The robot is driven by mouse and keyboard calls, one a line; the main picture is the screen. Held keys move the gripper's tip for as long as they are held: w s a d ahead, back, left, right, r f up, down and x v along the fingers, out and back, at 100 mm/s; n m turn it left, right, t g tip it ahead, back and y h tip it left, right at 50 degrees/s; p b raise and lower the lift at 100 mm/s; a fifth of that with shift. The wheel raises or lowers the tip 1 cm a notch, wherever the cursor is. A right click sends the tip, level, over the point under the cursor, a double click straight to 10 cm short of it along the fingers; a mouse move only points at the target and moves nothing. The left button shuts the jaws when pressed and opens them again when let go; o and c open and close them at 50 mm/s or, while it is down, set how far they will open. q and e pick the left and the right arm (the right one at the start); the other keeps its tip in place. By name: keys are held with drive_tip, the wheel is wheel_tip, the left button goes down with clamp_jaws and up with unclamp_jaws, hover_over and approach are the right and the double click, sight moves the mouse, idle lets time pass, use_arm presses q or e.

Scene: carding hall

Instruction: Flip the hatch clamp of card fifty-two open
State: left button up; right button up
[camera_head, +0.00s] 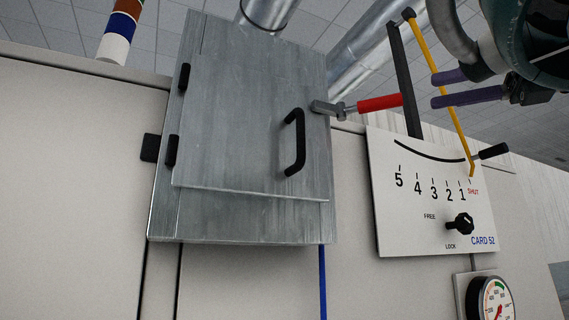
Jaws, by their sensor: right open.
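The hatch (235,130) is a grey metal door, shut flat on its frame, with a black pull handle (295,142) and black hinges on its left. The hatch clamp (375,103) has a red grip and a metal end at the hatch's right edge; its grip points right, lying roughly level. My right gripper (438,90) comes in from the upper right with purple fingers, open and empty. Its fingertips are just right of the red grip's end, with a small gap in the picture; the depth between them is unclear. My left gripper is out of view.
A white CARD 52 panel (395,225) below the gripper carries a scale and a black knob (460,222). A yellow rod (425,48) and dark bar (401,70) stand close to the fingers. A gauge (495,300) is at lower right. Ducts rise behind the hatch.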

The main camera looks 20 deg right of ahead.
sight(393, 95)
drive_tip(key=p+x, duration=0.3)
drive_tip(key=x, duration=0.5)
drive_tip(key=shift+w+a+r, duration=0.1)
drive_tip(key=shift+a, duration=0.05)
drive_tip(key=shift+w+a+p, duration=0.35)
drive_tip(key=shift+w, duration=0.05)
drive_tip(key=c, duration=0.8)
clamp_jaws()
